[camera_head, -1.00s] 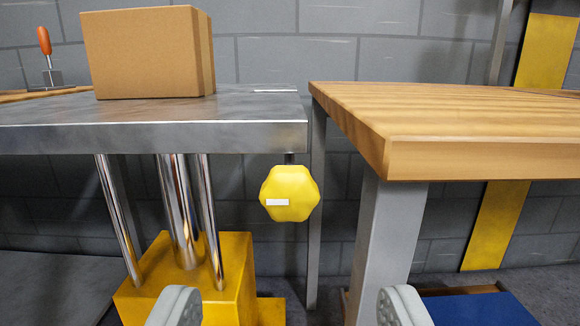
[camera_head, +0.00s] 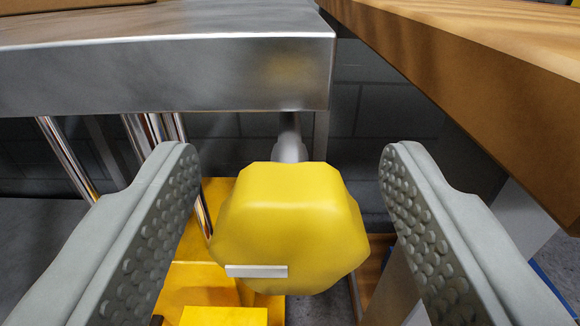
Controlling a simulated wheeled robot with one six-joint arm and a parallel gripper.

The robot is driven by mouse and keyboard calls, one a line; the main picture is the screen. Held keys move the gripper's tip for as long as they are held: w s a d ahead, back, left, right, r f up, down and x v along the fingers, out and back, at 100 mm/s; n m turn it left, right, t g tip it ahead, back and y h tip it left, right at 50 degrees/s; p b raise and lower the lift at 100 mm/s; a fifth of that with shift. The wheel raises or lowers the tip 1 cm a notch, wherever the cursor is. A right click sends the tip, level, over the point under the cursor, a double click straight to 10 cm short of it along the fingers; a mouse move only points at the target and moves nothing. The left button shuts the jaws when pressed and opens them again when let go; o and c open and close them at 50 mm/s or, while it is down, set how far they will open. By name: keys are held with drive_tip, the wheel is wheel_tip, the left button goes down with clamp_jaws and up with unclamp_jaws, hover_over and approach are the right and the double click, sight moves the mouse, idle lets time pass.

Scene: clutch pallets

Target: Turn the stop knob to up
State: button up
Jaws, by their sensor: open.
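The stop knob (camera_head: 290,220) is a yellow, many-sided knob in the middle of the view. It hangs below the steel table top on a short grey stem (camera_head: 289,142). A white mark (camera_head: 257,271) sits on the lower left of its face. My gripper (camera_head: 290,165) is open, with one grey, studded finger on each side of the knob. The knob's back is hidden.
The steel table top (camera_head: 170,75) overhangs the knob from the upper left. A wooden bench (camera_head: 470,75) stands close on the right. Chrome posts (camera_head: 68,158) and a yellow base (camera_head: 200,285) are below and behind at the left. A cardboard box (camera_head: 60,6) shows at the top edge.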

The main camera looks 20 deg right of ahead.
drive_tip(key=c, duration=1)
drive_tip(key=shift+m, duration=0.4)
drive_tip(key=m, duration=0.3)
drive_tip(key=shift+m, duration=0.3)
drive_tip(key=m, duration=0.4)
drive_tip(key=shift+d+m, duration=0.1)
drive_tip(key=shift+m, duration=0.2)
drive_tip(key=m, duration=0.4)
drive_tip(key=shift+f+m, duration=0.15)
drive_tip(key=shift+m, duration=0.15)
drive_tip(key=shift+d+f+m, duration=0.1)
drive_tip(key=shift+m, duration=2.1)
drive_tip(key=shift+s, duration=0.1)
